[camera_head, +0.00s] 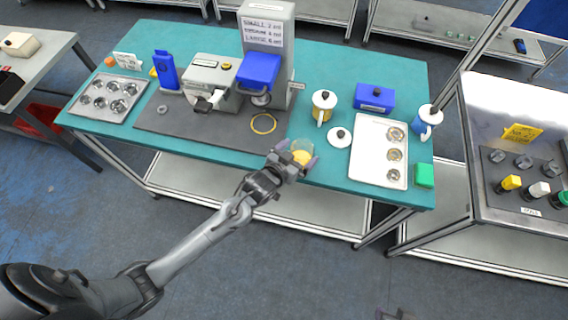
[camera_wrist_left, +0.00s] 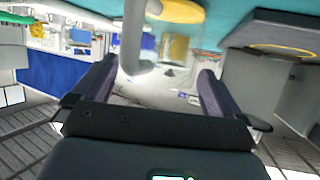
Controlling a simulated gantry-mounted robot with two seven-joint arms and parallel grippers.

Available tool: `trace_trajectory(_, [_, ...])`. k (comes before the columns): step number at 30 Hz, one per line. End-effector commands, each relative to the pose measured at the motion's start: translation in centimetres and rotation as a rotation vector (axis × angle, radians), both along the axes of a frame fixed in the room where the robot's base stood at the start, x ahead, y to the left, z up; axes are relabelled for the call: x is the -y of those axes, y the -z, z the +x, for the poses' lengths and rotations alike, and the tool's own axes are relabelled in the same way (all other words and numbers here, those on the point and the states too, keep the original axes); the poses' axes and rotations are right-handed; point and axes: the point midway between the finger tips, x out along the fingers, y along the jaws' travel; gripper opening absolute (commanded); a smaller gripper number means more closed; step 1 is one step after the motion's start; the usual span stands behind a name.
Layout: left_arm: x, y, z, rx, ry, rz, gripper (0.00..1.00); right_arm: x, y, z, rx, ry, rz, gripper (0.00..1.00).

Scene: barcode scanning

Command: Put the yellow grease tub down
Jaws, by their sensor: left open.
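The yellow grease tub (camera_head: 302,157), a small clear-sided tub with yellow in it, is at the front edge of the teal bench in the head view. My left gripper (camera_head: 302,162) is around it, with one finger on each side. The jaws are open. I cannot tell whether the tub rests on the bench. In the left wrist view my left gripper (camera_wrist_left: 158,88) has its fingers spread, with a hazy clear area between them. A dark tip at the bottom edge of the head view seems to be my right gripper (camera_head: 396,315); its jaws cannot be made out.
A yellow mug (camera_head: 323,107), a white round lid (camera_head: 340,138) and a white tray (camera_head: 367,172) stand right of the tub. A dark mat (camera_head: 185,127) with a yellow ring (camera_head: 263,124) lies to the left. A blue box (camera_head: 374,98) is behind the tray.

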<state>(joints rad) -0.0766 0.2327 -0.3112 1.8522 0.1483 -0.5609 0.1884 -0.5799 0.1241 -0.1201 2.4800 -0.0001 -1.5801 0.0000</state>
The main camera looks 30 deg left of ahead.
Motion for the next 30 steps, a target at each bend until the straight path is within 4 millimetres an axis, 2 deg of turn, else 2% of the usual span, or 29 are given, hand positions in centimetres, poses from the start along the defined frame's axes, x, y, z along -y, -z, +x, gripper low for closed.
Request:
trace_trajectory(12, [-0.8, -2.8, -7.0, -0.002, 0.001, 0.001, 1.00, 0.0, -0.4, 0.0, 0.000, -0.001, -0.001, 0.43])
trace_trajectory(20, [-1.1, -3.8, -9.2, -0.001, 0.000, -0.001, 1.00, -0.1, -0.5, 0.0, 0.000, 0.003, 0.005, 0.43])
trace_trajectory(26, [-1.1, -3.0, -11.0, -0.094, -0.002, 0.011, 1.00, -0.2, -0.5, 0.0, 0.000, 0.006, 0.008, 0.43])
trace_trajectory(30, [-1.4, -1.3, -14.6, -0.293, -0.001, 0.038, 1.00, -0.2, -0.5, 0.0, 0.000, 0.006, 0.008, 0.43])
